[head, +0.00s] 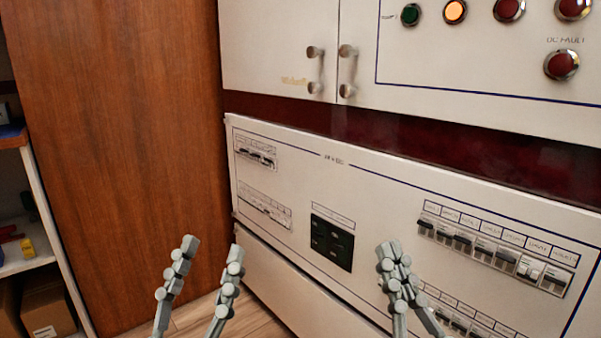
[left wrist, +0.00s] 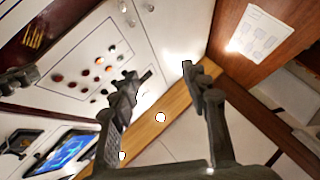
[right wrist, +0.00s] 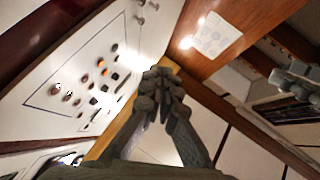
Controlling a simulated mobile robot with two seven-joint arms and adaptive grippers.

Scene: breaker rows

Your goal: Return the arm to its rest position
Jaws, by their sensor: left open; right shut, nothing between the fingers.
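My left gripper (head: 211,255) is at the bottom of the head view, left of centre, with its two fingers spread apart and nothing between them. In the left wrist view its fingers (left wrist: 160,85) stand open and empty. My right gripper (head: 393,255) is at the bottom of the head view, right of centre, with its fingertips together and nothing held. In the right wrist view its fingertips (right wrist: 162,92) meet. Whether either touches anything does not show, but both look apart from the panel.
The breaker panel (head: 375,178) has a row of breakers (head: 490,245) at right and a black socket block (head: 332,243). The upper cabinet (head: 275,45) has metal handles and indicator lamps. A wooden panel (head: 120,150) and a shelf (head: 25,255) with boxes stand at left.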

